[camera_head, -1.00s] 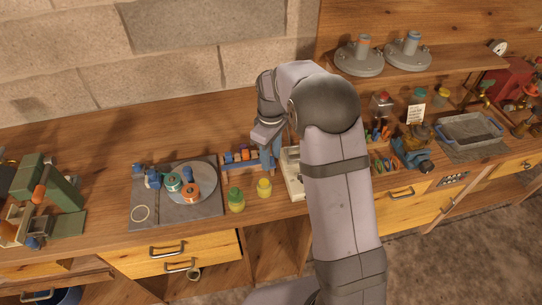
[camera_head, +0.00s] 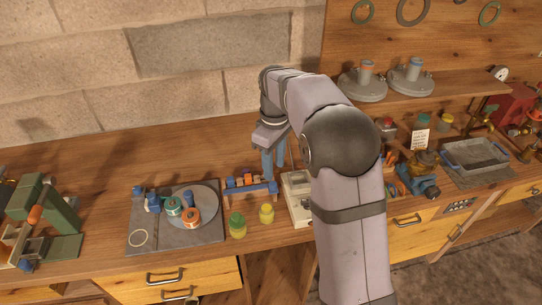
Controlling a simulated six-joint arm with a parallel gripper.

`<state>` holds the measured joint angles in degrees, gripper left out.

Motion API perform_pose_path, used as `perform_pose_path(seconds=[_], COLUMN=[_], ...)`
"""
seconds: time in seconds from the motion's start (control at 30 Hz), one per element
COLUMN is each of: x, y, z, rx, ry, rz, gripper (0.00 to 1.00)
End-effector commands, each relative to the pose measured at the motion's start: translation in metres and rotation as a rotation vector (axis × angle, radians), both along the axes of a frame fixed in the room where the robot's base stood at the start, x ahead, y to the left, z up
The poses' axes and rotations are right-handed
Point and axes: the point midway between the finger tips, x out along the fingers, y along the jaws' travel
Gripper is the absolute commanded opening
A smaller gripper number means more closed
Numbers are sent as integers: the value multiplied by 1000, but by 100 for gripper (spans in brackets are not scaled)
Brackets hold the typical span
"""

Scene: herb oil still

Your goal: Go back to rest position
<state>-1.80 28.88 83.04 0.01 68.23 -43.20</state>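My gripper (camera_head: 273,165) points down above the wooden bench (camera_head: 90,165), behind the small blue rack (camera_head: 250,190) and to the left of the white device. Its blue fingers show, but at this size I cannot tell how far apart they are. I see nothing held in it. My arm crosses the middle of the view and hides part of the bench behind it.
A grey plate (camera_head: 137,222) with a round disc and spools lies at left. A green jar (camera_head: 237,225) and a yellow jar (camera_head: 266,213) stand near the front edge. A white device (camera_head: 296,195) and a green press (camera_head: 55,225) stand on the bench.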

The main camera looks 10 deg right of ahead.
Motion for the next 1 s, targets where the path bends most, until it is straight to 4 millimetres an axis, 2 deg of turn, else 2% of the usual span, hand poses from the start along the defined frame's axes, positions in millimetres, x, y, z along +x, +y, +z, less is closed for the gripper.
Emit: perform_pose_path(seconds=[0.17, 0.37, 0.57, 0.8, 1.0], x=[-1, -22, -76, -159, -216], y=[0, -2, -7, -12, -14], z=[0, -3, -13, -36, -56], rx=[0, -1, -1, -1, -1], ry=[0, 1, -1, -5, -5], rz=[-2, -81, -266, -531, -698], gripper=[37, 37, 37, 37, 37])
